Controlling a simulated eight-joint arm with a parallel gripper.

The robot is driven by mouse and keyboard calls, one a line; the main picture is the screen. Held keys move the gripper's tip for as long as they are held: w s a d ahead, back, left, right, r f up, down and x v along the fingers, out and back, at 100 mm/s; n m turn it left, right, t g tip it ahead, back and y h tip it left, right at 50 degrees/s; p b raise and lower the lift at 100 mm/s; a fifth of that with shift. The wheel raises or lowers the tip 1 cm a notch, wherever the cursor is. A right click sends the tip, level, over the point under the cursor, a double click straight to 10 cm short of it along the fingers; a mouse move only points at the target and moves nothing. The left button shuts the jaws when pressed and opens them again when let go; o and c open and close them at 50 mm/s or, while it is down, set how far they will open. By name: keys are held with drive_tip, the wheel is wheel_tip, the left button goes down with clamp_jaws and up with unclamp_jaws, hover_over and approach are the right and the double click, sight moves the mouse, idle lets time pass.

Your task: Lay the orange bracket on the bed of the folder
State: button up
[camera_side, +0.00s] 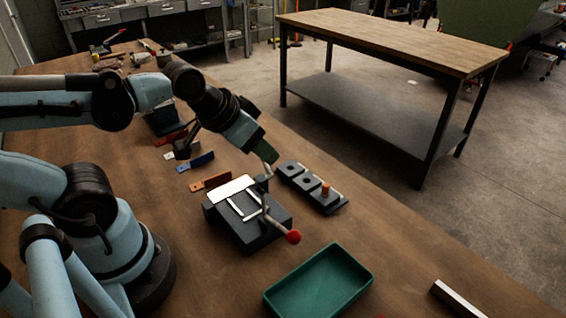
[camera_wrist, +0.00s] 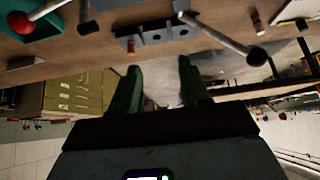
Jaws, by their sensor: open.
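The folder (camera_side: 247,228) stands on the bench in the middle of the side view, a dark block with a pale plate, light strips on top and a lever ending in a red ball (camera_side: 294,237). An orange bracket (camera_side: 212,181) lies just behind the folder's pale plate, apparently on the bench; whether they touch is unclear. My gripper (camera_side: 270,166) is above the folder's far right corner, apart from the bracket. In the wrist view, my gripper's two green fingers (camera_wrist: 160,67) are spread with nothing between them. I cannot make out the orange bracket in that view.
A dark block with holes and an orange peg (camera_side: 325,189) stands right of the folder. A green tray (camera_side: 319,283) is in front. A blue bracket (camera_side: 195,161) and other pieces lie behind. A metal bar (camera_side: 457,298) lies at right. Bare bench separates tray and bar.

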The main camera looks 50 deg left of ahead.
drive_tip(key=shift+c, duration=1.1)
drive_tip(key=s+a+f+m+g, duration=0.1)
drive_tip(key=s+a+g, duration=0.25)
drive_tip(key=a, duration=0.35)
drive_tip(key=s+a+g, duration=0.2)
drive_tip(key=a+g, duration=0.2)
drive_tip(key=a, duration=0.2)
drive_tip(key=shift+a+f, duration=0.1)
drive_tip(key=shift+f, duration=3.3)
drive_tip(key=shift+a+f, duration=0.15)
drive_tip(key=shift+f, duration=2.4)
clamp_jaws()
